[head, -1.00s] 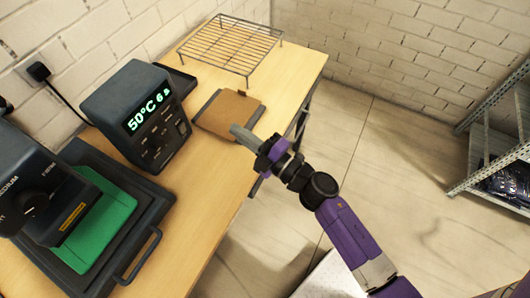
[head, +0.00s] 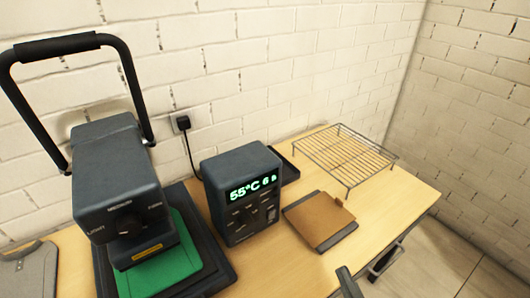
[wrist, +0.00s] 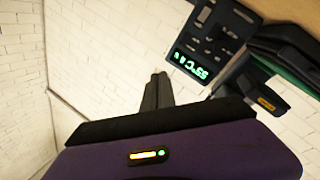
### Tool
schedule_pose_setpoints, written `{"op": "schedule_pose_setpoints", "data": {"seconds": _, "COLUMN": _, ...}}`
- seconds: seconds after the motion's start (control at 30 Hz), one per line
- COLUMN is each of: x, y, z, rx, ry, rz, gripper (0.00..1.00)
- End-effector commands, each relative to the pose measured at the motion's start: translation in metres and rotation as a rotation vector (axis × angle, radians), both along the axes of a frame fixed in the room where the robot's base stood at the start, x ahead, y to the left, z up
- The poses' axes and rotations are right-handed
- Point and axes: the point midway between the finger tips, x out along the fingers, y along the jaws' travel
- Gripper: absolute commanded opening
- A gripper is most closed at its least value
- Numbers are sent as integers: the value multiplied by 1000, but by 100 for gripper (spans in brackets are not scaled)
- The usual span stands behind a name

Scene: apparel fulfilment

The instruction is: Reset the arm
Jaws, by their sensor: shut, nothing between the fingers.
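My gripper (head: 348,278) shows at the bottom edge of the head view, in front of the wooden table (head: 285,262). Only its finger end is visible there, and the rest of the arm is out of the picture. In the wrist view the two dark fingers of my gripper (wrist: 158,90) lie together, shut and empty. They point toward a bare brick wall and touch nothing that I can see.
On the table are a heat press (head: 125,200) with a green pad (head: 165,265), a control box (head: 240,195) reading 55°C, a brown pad (head: 318,220) and a wire rack (head: 345,155). Clear floor (head: 440,265) lies at right.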

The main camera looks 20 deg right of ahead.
Motion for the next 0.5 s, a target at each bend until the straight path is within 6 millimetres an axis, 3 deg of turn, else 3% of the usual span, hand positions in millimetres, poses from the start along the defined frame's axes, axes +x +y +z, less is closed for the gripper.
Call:
{"op": "schedule_pose_setpoints", "data": {"seconds": 0.17, "x": 0, "y": -6, "z": 13, "rx": 64, "ry": -18, "rz": -18, "gripper": 0}}
{"op": "schedule_pose_setpoints", "data": {"seconds": 0.27, "x": -20, "y": -5, "z": 21, "rx": 170, "ry": -5, "rz": -28, "gripper": 0}}
{"op": "schedule_pose_setpoints", "data": {"seconds": 0.5, "x": -90, "y": 13, "z": 26, "rx": 438, "ry": 102, "rz": -28, "gripper": 0}}
